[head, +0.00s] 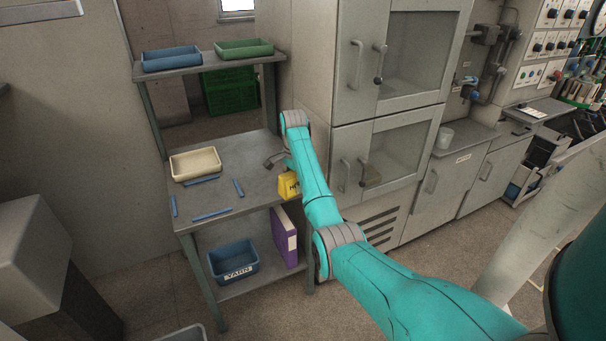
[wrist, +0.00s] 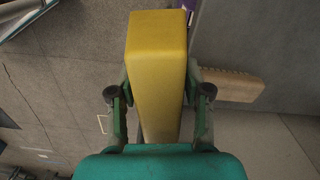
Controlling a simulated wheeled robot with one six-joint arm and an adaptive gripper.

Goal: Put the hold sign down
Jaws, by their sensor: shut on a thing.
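The hold sign (head: 289,186) is a yellow block with dark lettering, partly hidden behind my arm in the head view. It is at the right side of the grey workbench (head: 230,198), near its front right edge. I cannot tell from the head view whether it touches the bench top. In the wrist view the yellow sign (wrist: 157,75) stands between the two fingers of my gripper (wrist: 158,98), which is shut on it. In the head view my gripper is mostly hidden by the arm.
A cream tray (head: 196,164) sits at the bench's back left, with several blue strips (head: 212,215) around it. Blue (head: 171,59) and green (head: 244,49) trays are on the upper shelf. A blue YARN bin (head: 233,262) and purple binder (head: 285,238) stand below. A cabinet (head: 376,165) is to the right.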

